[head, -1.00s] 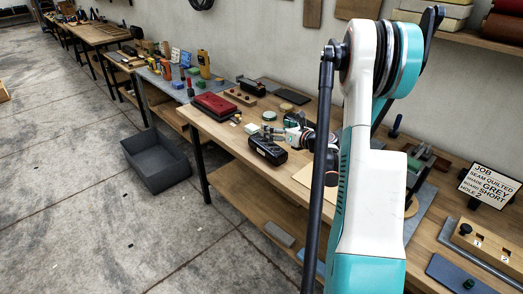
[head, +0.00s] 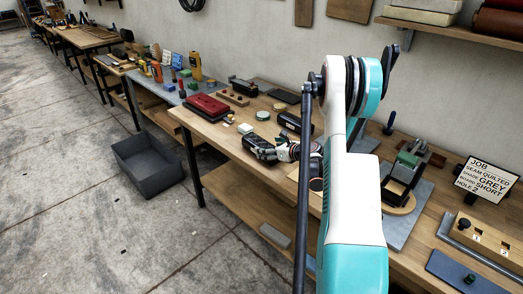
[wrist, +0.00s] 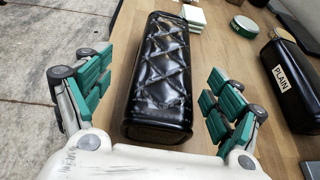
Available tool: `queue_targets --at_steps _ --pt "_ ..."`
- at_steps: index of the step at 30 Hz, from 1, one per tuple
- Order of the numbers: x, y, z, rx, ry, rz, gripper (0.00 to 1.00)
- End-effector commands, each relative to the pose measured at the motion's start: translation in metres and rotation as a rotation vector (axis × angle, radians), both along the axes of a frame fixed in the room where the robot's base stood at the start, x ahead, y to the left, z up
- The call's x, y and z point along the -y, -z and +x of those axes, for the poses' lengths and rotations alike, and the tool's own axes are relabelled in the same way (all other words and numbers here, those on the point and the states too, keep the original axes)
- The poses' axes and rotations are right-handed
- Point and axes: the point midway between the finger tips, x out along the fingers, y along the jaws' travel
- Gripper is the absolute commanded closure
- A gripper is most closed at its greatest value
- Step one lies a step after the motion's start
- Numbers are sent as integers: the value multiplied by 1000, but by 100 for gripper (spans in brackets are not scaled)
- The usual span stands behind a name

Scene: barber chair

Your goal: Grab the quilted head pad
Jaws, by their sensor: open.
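The quilted head pad (wrist: 160,75) is a long black block with diamond stitching, lying on the wooden bench (wrist: 235,70). In the head view the pad (head: 254,142) sits near the bench's front edge. My gripper (wrist: 160,92) is open, with one green-padded finger on each side of the pad and visible gaps between. In the head view my gripper (head: 270,152) is at the pad's near end and partly covers it. A second black pad (wrist: 290,85), labelled PLAIN, lies apart to the right.
A small stack of pale blocks (wrist: 194,17) and a round green tin (wrist: 243,26) lie past the quilted pad. A red box (head: 207,106) stands further left. A job sign (head: 487,180) reads seam quilted, grey, short, hole 2. A grey bin (head: 148,165) is on the floor.

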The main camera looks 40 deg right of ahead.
Motion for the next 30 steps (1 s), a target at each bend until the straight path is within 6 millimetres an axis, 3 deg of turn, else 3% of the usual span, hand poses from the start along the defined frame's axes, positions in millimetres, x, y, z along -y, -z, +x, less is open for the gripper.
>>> queue_targets --at_steps 11,18,20,26,30 --pt "6 25 40 0 -1 -1 15" --pt "6 25 43 0 -1 0 15" --pt "6 25 43 0 -1 0 24" --pt "6 25 43 0 -1 0 69" --pt "6 25 43 0 -1 1 70"
